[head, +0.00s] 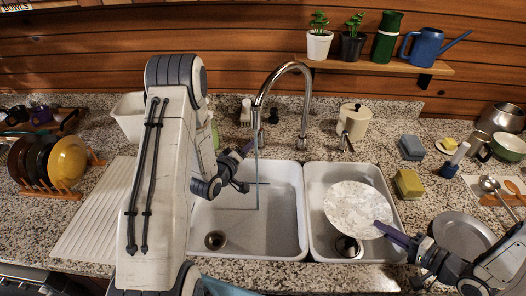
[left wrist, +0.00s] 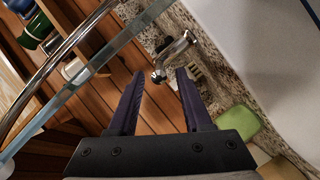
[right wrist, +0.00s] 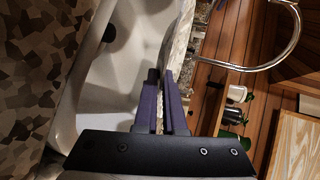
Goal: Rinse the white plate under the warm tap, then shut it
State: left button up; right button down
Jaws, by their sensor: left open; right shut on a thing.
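The white plate (head: 355,208), mottled with grey, is held tilted over the right basin (head: 317,180). My right gripper (head: 383,228) is shut on its near right rim; the plate shows nearly edge-on in the right wrist view (right wrist: 181,42). The chrome tap (head: 283,72) runs, and a thin water stream (head: 257,180) falls into the left basin (head: 290,215), away from the plate. My left gripper (head: 246,150) is open behind the left basin. In the left wrist view a chrome tap handle (left wrist: 172,55) lies just beyond the open fingertips (left wrist: 158,75); I see no contact.
Another chrome handle (head: 346,143) stands right of the spout. A yellow-green sponge (head: 408,184), a blue sponge (head: 411,147) and a grey plate (head: 463,237) lie to the right. A dish rack (head: 38,185) stands at the far left. My left arm hides part of the counter.

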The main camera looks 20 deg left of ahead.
pick_arm(q)
jog(key=shift+v, duration=2.8)
